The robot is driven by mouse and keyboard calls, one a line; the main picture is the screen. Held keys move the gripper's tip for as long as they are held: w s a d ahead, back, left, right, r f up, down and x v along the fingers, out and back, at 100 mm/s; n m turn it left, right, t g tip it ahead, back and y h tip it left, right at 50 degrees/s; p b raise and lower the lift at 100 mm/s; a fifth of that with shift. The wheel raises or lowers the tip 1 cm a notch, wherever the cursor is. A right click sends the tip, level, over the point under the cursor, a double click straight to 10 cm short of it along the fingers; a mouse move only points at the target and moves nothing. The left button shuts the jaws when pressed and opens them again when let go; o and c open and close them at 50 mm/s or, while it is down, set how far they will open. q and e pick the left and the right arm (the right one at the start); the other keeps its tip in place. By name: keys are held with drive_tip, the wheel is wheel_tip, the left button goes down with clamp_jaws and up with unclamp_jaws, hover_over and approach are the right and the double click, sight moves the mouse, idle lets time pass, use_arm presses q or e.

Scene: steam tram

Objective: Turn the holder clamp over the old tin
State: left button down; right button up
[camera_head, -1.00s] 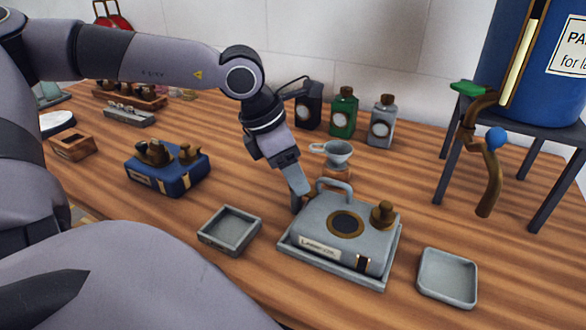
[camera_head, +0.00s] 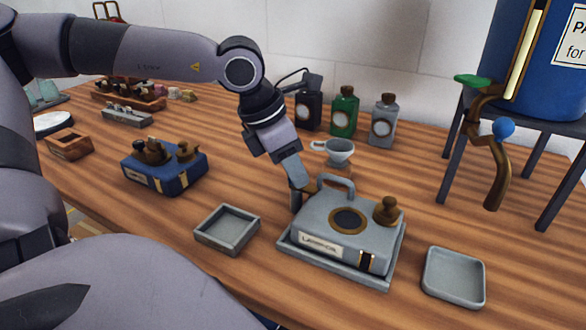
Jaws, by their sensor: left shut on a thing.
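The old tin (camera_head: 325,215) is a grey, box-like can with a loop handle, a brass cap and a round dark disc on top. It sits in a shallow grey tray (camera_head: 335,268). My left gripper (camera_head: 298,198) points down at the tin's far left corner and is shut. A small brown piece, apparently the holder clamp (camera_head: 311,187), shows at its fingertips beside the handle. The fingers hide most of it, so its exact pose cannot be told. My right gripper is not in view.
An empty grey dish (camera_head: 228,230) lies left of the tray and another (camera_head: 454,277) right. A funnel (camera_head: 337,151) stands behind the tin, before several bottles (camera_head: 344,112). A blue tin (camera_head: 165,172) is at left. A blue barrel (camera_head: 535,60) with a tap stands on a stool at right.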

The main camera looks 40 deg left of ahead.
use_arm(q)
drive_tip(key=c, duration=0.8)
unclamp_jaws()
drive_tip(key=shift+c, duration=0.2)
drive_tip(key=v, duration=0.7)
drive_tip(key=shift+r, duration=0.1)
